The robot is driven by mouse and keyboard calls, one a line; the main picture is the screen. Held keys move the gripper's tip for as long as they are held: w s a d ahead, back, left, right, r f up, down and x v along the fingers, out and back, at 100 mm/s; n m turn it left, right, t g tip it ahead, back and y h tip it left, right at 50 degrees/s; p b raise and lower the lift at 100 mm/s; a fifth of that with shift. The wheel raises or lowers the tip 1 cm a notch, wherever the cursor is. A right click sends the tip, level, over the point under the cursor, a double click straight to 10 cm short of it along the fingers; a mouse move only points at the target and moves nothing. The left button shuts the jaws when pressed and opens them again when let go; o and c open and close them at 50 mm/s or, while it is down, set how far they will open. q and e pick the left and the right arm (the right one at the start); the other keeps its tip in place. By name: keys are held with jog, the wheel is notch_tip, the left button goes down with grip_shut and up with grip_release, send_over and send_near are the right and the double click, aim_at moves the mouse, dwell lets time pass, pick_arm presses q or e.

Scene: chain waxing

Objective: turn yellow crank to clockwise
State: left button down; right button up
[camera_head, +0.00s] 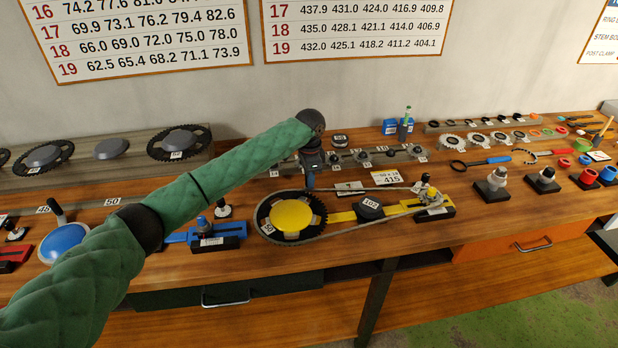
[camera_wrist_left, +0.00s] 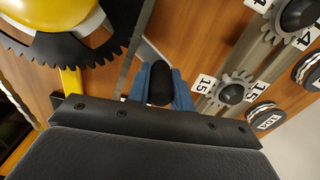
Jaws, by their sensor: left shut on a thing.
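The yellow crank (camera_head: 292,215) is a yellow disc on a dark toothed chainring marked 50, with a chain around it, lying on the bench. It also shows at the upper left of the left wrist view (camera_wrist_left: 52,14). My left gripper (camera_head: 310,183) is down at the far right edge of the chainring. In the left wrist view its blue fingers (camera_wrist_left: 160,88) are shut on a black knob, which appears to be the crank's handle. The handle's stem is hidden by the gripper. My right gripper is not in view.
A yellow bar with a black block marked 102 (camera_head: 370,208) runs right to a small sprocket post (camera_head: 432,199). A row of small cogs (camera_head: 365,160) stands behind. A blue crank (camera_head: 64,243) and blue slider (camera_head: 206,238) are at left. The bench front edge is near.

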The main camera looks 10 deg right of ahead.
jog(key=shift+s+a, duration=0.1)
pick_arm(q)
jog(key=c, duration=1.5)
grip_release()
jog(key=shift+o, duration=1.2)
jog(key=shift+r, duration=0.15)
jog(key=shift+r+b, duration=0.25)
jog(key=shift+b, duration=0.05)
jog(key=shift+r, duration=0.45)
notch_tip(320, 180, up, 4)
jog(key=shift+r+b, duration=0.25)
jog(key=shift+b, duration=0.85)
jog(key=shift+r, duration=0.85)
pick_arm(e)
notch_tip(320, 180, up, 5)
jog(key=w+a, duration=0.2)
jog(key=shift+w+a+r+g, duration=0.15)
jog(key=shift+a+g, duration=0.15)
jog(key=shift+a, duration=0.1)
